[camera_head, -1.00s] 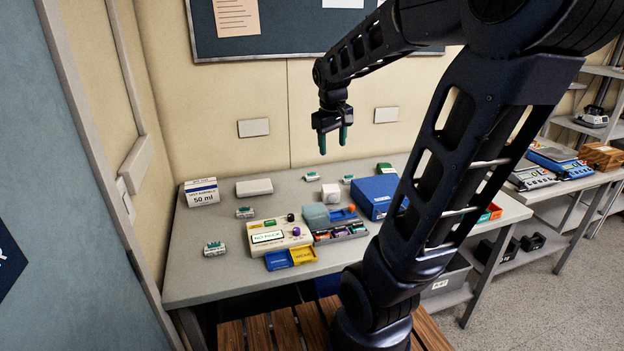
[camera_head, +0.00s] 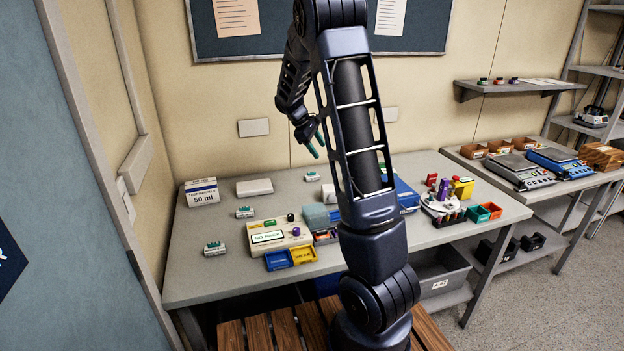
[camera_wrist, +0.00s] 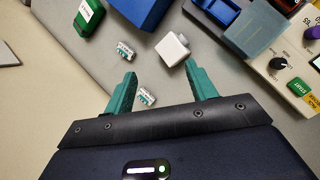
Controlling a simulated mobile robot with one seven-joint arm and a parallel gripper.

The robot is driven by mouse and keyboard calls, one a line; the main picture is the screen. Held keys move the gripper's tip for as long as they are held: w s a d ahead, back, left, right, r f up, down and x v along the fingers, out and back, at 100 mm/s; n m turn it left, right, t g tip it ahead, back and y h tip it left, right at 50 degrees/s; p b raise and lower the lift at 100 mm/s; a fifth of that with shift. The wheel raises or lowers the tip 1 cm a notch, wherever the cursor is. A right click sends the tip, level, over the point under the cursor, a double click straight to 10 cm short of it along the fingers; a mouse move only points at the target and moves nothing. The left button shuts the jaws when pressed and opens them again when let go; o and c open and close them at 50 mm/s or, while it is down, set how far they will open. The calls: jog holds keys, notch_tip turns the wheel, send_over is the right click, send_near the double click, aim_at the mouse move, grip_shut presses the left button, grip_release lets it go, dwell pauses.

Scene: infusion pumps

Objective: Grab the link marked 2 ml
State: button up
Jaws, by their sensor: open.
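Several small white links with green tops lie on the grey table (camera_head: 195,285): one at the front left (camera_head: 214,248), one behind it (camera_head: 245,212) and one near the wall (camera_head: 312,177). The wrist view shows two links, one ahead of my fingers (camera_wrist: 125,50) and one near the finger bases (camera_wrist: 147,96). Their markings are too small to read, so I cannot tell which is 2 ml. My gripper (camera_head: 318,146) is open and empty above the back of the table; its teal fingers also show in the wrist view (camera_wrist: 160,70).
A white block (camera_wrist: 172,48) lies ahead of the right finger. A blue box (camera_wrist: 142,8) and a green box (camera_wrist: 88,17) are beyond. The pump unit (camera_head: 278,236) stands on the table, with blue and yellow trays in front. My arm hides part of the table.

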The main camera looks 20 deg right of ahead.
jog(key=w+f+n+h, duration=0.3)
jog(key=w+f+n, duration=0.1)
jog(key=w+f, duration=0.55)
jog(key=n+h, duration=0.5)
send_near(316, 175)
jog(key=d, duration=0.3)
jog(key=shift+s+d+f+t, duration=0.35)
jog(key=shift+t, duration=0.05)
jog(key=shift+y, duration=0.3)
jog(key=shift+w+x, duration=0.2)
jog(key=shift+x, duration=2.75)
jog(key=shift+f, duration=0.1)
jog(key=c, duration=1.1)
